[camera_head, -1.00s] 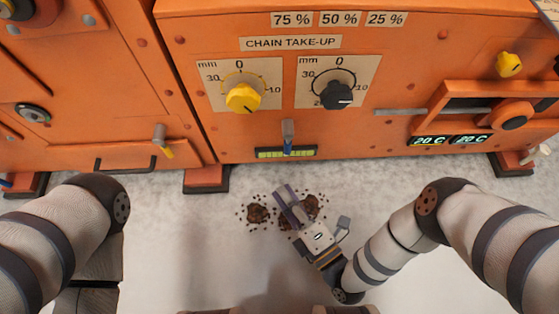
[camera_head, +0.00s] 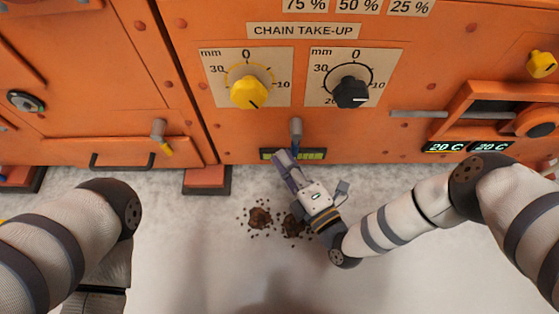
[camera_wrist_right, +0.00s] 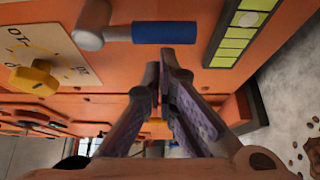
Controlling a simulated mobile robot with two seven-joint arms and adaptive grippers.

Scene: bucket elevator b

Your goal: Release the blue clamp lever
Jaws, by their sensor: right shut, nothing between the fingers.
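The blue clamp lever (camera_head: 295,146) hangs from a grey pivot low on the orange panel, its handle pointing down in the head view. In the right wrist view its blue handle (camera_wrist_right: 165,32) lies crosswise just beyond the fingertips, with the grey pivot at its left end. My right gripper (camera_head: 282,158) is shut and empty, just below and slightly left of the lever. Its shut fingers (camera_wrist_right: 165,68) also show in the right wrist view, with a small apparent gap to the handle. My left arm is at the left of the head view; its gripper does not show.
A yellow-green indicator strip (camera_head: 312,154) sits behind the lever's lower end. A yellow knob (camera_head: 249,92) and a black knob (camera_head: 351,92) are above. A yellow-handled lever (camera_head: 160,136) is further left. Brown spills (camera_head: 260,218) lie on the grey floor.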

